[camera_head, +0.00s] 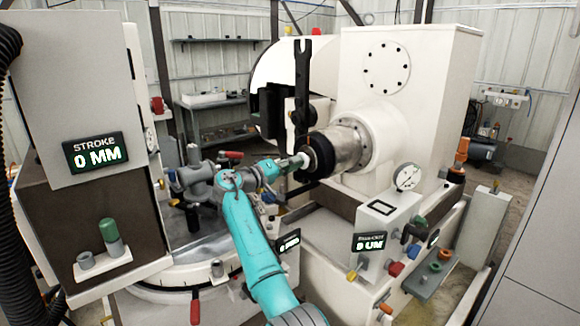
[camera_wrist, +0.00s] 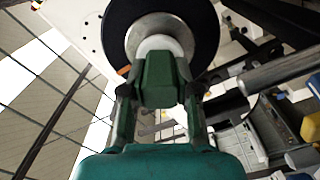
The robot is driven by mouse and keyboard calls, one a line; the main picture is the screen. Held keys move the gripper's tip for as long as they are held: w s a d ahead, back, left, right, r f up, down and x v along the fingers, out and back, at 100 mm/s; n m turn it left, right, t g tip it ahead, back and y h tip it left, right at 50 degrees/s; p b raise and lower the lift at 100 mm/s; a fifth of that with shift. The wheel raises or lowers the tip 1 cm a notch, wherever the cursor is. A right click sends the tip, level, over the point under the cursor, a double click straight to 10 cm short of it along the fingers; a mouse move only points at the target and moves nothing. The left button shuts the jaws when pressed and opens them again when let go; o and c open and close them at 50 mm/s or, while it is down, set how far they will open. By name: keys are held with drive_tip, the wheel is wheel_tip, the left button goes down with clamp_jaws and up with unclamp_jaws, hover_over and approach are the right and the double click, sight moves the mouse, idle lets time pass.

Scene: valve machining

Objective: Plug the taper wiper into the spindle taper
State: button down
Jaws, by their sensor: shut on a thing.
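My gripper (camera_head: 296,164) is at the front of the spindle, near the middle of the head view. In the wrist view my gripper (camera_wrist: 160,90) is shut on the taper wiper, with its green handle (camera_wrist: 158,78) between the fingers. The wiper's white end (camera_wrist: 160,44) points away from the gripper into the grey mouth of the spindle taper (camera_wrist: 134,40). The wiper also shows as a small pale piece (camera_head: 304,160) in the head view. A black ring (camera_head: 318,156) surrounds the spindle mouth. How deep the white end sits is hidden.
A green-topped cylinder (camera_head: 110,234) stands on a white shelf at the left, below a stroke display reading 0 MM (camera_head: 96,151). A dark upright bar (camera_head: 302,85) stands beside the spindle nose. A gauge box (camera_head: 382,225) stands at the lower right.

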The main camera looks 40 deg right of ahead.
drive_tip(key=shift+d, duration=0.65)
drive_tip(key=c, duration=0.8)
unclamp_jaws()
drive_tip(key=shift+o, duration=0.2)
drive_tip(key=shift+a, duration=0.1)
drive_tip(key=shift+s+a, duration=0.1)
drive_tip(key=shift+a, duration=2.8)
